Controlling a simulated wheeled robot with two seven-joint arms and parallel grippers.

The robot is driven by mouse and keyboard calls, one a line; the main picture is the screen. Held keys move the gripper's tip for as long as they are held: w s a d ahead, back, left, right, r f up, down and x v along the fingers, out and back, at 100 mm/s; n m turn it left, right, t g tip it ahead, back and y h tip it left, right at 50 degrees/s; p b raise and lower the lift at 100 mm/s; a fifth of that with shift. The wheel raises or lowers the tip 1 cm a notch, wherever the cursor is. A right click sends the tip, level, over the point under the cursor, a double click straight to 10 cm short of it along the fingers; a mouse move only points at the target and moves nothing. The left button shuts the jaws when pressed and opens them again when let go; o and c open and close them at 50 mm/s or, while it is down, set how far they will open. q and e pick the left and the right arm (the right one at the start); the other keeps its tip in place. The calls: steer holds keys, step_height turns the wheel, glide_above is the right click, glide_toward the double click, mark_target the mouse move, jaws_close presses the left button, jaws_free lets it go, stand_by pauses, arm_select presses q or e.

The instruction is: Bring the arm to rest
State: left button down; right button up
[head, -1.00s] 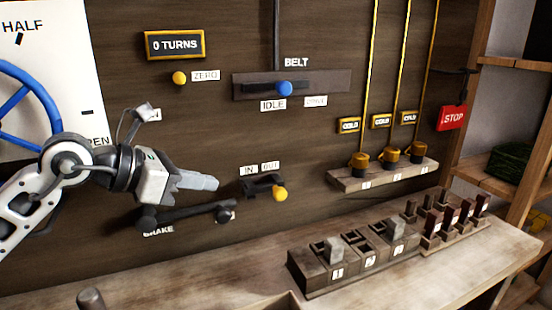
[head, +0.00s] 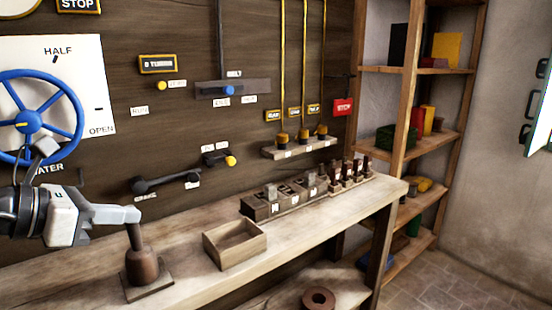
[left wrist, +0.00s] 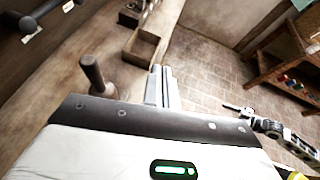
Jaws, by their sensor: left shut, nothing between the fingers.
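My left gripper (head: 132,214) is shut and empty at the lower left of the head view. Its fingers overlap the top of an upright dark handle on a base (head: 143,270) on the bench. In the left wrist view the closed fingers (left wrist: 160,72) point over the bench's edge, and the handle (left wrist: 97,78) stands apart to their left. A black and white arm, which looks like my right one, shows at the right there. Its gripper (left wrist: 236,108) is too small to read.
The bench (head: 190,286) holds an open wooden box (head: 226,262) and a row of switch blocks (head: 262,212). The wall panel has a blue wheel (head: 62,112), a brake lever (head: 165,183) and a belt slider (head: 229,90). Shelves (head: 425,70) stand right; bare floor lies beyond.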

arm_select(q)
steer(key=s+d+f+n+t+h, duration=0.25)
steer(key=d+f+n+h, duration=0.25)
steer(key=d+n+h, duration=0.5)
steer(key=s+a+f+n+t+y, duration=0.2)
steer(key=f+n+y, duration=0.5)
steer(key=f+n, duration=0.45)
steer(key=s+a+f+n+t+y, duration=0.2)
steer(key=f+n+y, duration=0.6)
steer(key=n, duration=0.6)
steer(key=s+d+f+n+g, duration=0.4)
steer(key=s+f+n+g, duration=0.1)
steer(key=s+f, duration=0.5)
steer(key=shift+f+n, duration=0.4)
steer(key=shift+n, duration=0.25)
arm_select(e)
steer(key=shift+w, duration=0.35)
arm_select(q)
steer(key=shift+a+g, duration=0.1)
steer(key=shift+g, duration=0.15)
arm_select(e)
steer(key=shift+w, duration=0.1)
